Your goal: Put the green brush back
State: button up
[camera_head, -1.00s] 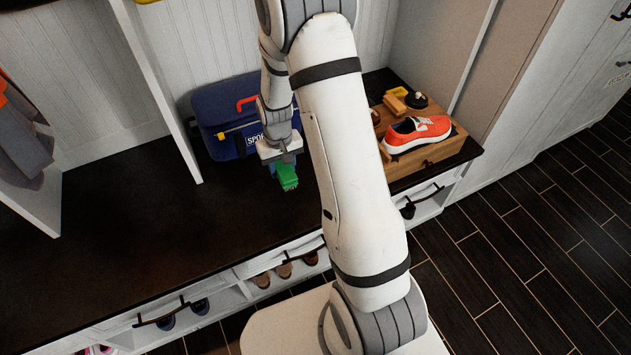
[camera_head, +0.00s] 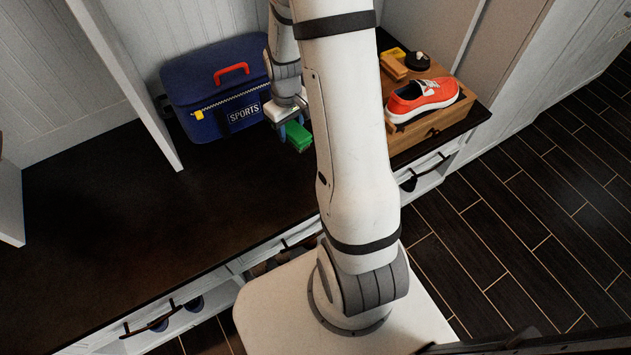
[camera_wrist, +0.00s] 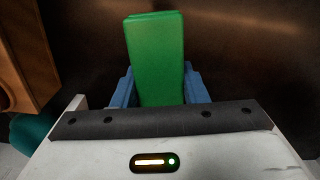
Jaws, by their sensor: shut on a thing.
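The green brush (camera_head: 298,135) is held in my gripper (camera_head: 289,124), just above the dark bench top in front of the blue sports bag. In the wrist view the brush (camera_wrist: 157,58) stands out between the two blue fingers (camera_wrist: 158,88), which are closed on its sides. Its bristles do not show clearly there. A wooden shoe-care box (camera_head: 432,131) stands on the bench to the right of my gripper. On its top are a yellow-and-wood brush (camera_head: 393,65), a dark round item (camera_head: 417,61) and a red-orange shoe (camera_head: 420,98). My arm hides the box's left part.
The blue sports bag (camera_head: 215,92) with a red handle stands against the back wall, close to the gripper. A white upright panel (camera_head: 130,85) rises left of it. The bench top (camera_head: 150,220) is clear at left and front. Shoe cubbies lie below.

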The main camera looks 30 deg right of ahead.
jog(key=s+d+f+n+b, duration=0.2)
jog(key=s+d+f+b, duration=0.2)
jog(key=s+d+b, duration=0.15)
notch_tip(320, 180, down, 10)
jog(key=b, duration=0.3)
jog(key=shift+f, duration=0.15)
jog(key=o, duration=1.2)
